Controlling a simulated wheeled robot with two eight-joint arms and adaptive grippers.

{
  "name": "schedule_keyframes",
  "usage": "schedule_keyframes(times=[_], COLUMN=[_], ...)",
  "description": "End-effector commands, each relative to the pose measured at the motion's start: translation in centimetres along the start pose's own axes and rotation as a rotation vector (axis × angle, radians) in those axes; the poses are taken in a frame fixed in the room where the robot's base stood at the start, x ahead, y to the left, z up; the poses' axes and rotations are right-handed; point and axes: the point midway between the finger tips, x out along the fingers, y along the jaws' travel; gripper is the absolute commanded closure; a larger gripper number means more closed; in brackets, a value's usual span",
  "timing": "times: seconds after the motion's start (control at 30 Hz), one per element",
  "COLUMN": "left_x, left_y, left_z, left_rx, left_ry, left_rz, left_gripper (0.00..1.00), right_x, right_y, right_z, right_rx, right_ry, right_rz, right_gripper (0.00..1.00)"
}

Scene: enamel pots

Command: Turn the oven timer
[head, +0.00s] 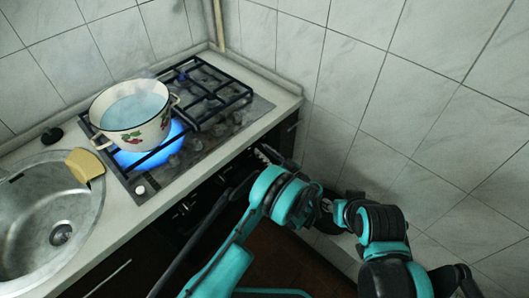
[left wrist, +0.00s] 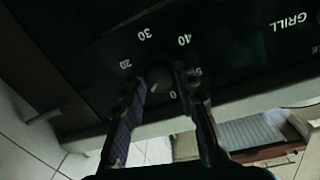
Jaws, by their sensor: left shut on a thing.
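The oven timer (left wrist: 155,78) is a dark knob on the black oven panel, ringed by white numbers, in the left wrist view. My left gripper (left wrist: 158,80) has one finger on each side of the knob and is shut on it. The fingers cover part of the number ring. In the head view my left gripper (head: 266,156) is small and dark at the oven front below the counter edge, and the timer cannot be made out there. My right gripper cannot be made out in either view.
A cream pot (head: 132,125) with a fruit pattern and water stands over a lit blue flame on the gas stove (head: 215,128). A steel sink (head: 35,235) with a yellow sponge (head: 85,165) on its rim is at left. Tiled wall bounds the right side.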

Motion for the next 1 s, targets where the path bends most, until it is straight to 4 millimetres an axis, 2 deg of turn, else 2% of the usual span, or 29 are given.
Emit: schedule_keyframes(times=[0.87,0.9,0.93,1.0], left_x=[0.11,0.11,0.11,0.09], left_y=[-0.03,-0.02,-0.02,-0.02], left_z=[-0.07,-0.06,-0.06,-0.05], left_rx=[0.000,0.000,0.000,0.000], left_ry=[0.001,0.001,0.001,0.001], left_rz=[-0.001,-0.001,-0.001,-0.001], left_gripper=[1.00,0.60,0.53,0.50], right_x=[-0.01,-0.01,-0.01,-0.01], right_y=[0.00,0.00,0.00,0.00], right_z=[-0.01,-0.01,-0.01,-0.01], right_rx=[0.000,0.000,0.000,0.000], right_ry=[0.000,0.000,0.000,0.000], right_rz=[0.000,0.000,0.000,0.000], right_gripper=[0.60,0.60,0.60,0.60])
